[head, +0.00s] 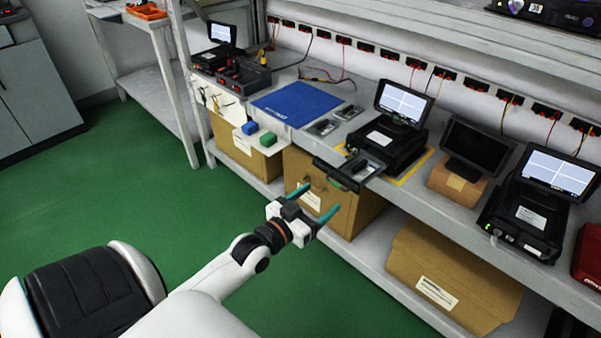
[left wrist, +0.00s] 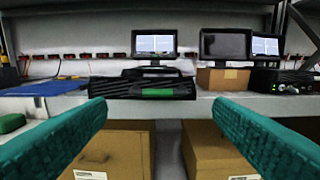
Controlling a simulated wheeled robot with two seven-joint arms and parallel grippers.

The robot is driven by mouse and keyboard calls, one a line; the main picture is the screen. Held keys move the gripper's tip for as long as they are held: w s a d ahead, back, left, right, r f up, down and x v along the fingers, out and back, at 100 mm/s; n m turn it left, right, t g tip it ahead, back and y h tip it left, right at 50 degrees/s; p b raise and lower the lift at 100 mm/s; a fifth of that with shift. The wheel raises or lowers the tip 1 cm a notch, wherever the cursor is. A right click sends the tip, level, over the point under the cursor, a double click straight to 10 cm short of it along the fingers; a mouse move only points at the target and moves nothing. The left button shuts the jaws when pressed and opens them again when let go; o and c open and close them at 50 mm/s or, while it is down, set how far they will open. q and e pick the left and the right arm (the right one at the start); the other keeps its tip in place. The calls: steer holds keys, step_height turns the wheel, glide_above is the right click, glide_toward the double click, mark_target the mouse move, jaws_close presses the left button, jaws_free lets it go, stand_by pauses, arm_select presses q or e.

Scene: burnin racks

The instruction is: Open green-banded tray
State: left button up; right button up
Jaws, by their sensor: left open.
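A black tester (head: 387,146) with a raised, lit screen (head: 402,103) stands on the bench. Its dark tray (head: 347,172) sticks out at the front past the bench edge, and its inside shows from above. In the left wrist view the tray front (left wrist: 118,89) faces me, with a green band (left wrist: 158,92) in the middle. My left gripper (head: 322,198) is open and empty, in front of the tray and apart from it. Its teal fingers also show in the left wrist view (left wrist: 160,108), with the tray beyond and between them. My right gripper is not in view.
A dark screen on a cardboard box (head: 458,190) and another tester (head: 525,215) stand to the right. A blue mat (head: 296,103) and small green (head: 267,139) and blue blocks lie left. Cardboard boxes (head: 450,280) fill the lower shelf. The green floor (head: 130,190) is clear.

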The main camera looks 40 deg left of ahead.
arm_select(q)
steer(key=s, duration=0.6)
steer(key=shift+a, duration=0.2)
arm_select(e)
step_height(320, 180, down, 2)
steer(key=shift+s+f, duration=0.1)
